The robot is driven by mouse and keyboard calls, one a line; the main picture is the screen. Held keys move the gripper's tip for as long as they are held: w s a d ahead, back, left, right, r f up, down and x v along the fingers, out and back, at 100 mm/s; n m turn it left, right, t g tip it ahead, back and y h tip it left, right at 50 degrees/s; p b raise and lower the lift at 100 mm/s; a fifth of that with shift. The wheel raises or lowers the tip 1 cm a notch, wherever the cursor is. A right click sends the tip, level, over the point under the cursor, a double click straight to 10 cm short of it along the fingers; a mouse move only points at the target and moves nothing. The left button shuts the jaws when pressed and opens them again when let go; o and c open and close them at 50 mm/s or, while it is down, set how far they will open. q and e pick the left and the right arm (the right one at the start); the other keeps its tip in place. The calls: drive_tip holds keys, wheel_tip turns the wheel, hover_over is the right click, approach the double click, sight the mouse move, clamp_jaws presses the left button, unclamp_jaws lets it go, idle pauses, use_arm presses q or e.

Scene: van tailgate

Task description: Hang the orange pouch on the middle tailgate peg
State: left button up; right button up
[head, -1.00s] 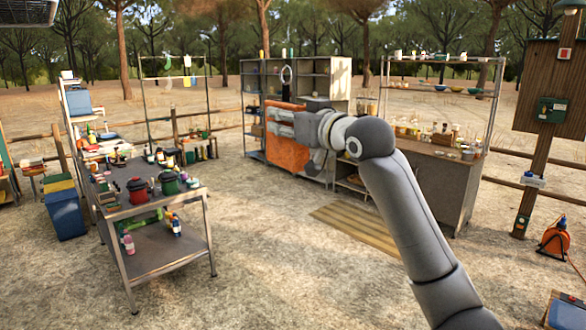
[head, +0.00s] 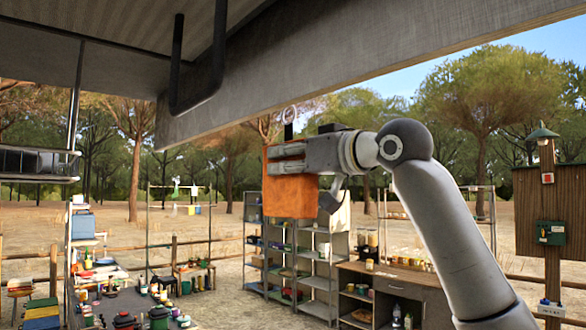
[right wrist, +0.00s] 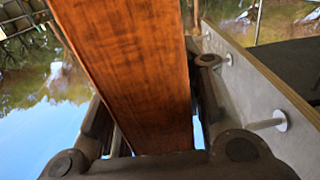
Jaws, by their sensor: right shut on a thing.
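The orange pouch (head: 290,202) hangs from my right gripper (head: 285,160) in the head view, below the grey tailgate edge (head: 330,82). A ring with a dark tab (head: 289,114) stands above its top. In the right wrist view the pouch (right wrist: 130,70) fills the space between the fingers of the right gripper (right wrist: 150,105), which is shut on it. To its right, a grey panel carries three pegs: a far one (right wrist: 207,37), the middle one (right wrist: 226,59) and a near one (right wrist: 276,122). The pouch is apart from the middle peg. My left gripper is in neither view.
A black bent bar (head: 178,62) hangs from the roof at upper left in the head view. A black wire basket (head: 38,163) is at the left edge. Shelves (head: 315,262) and a workbench stand farther back. Open air surrounds the pouch.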

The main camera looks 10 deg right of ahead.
drive_tip(key=shift+s+a, duration=0.95)
drive_tip(key=shift+a, duration=0.1)
drive_tip(key=s+a+f+b, duration=0.1)
drive_tip(key=s+a+f, duration=0.1)
drive_tip(key=s+a, duration=0.2)
drive_tip(key=shift+a, duration=0.8)
drive_tip(key=o, duration=1.2)
drive_tip(key=shift+c, duration=0.2)
drive_tip(key=shift+f, duration=0.1)
